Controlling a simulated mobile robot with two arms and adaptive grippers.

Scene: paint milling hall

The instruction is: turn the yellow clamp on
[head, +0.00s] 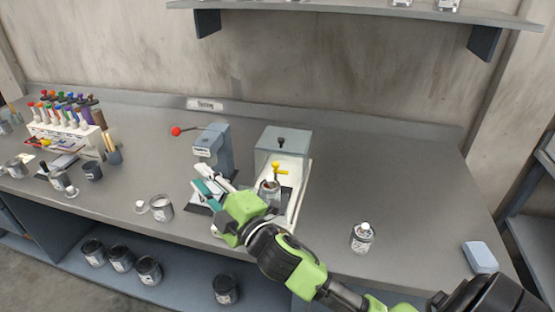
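The yellow clamp (279,169) is a small T-shaped handle above a small can (269,189). The can sits on a white-based machine with a grey box-shaped housing (284,143) at the back. My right gripper (206,180) comes in from the lower right, in front of the machine. Its fingers look apart, with no clear object between them. They point away from me toward the grey lever device, left of the clamp and apart from it. The green wrist hides part of the machine's front left. My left gripper is not in view.
A grey device (213,150) with a red-knobbed lever stands left of the machine. An open can (161,208) is at the front left, a bottle (362,237) at the front right. A tube rack (66,133) stands far left. The bench right of the machine is mostly clear.

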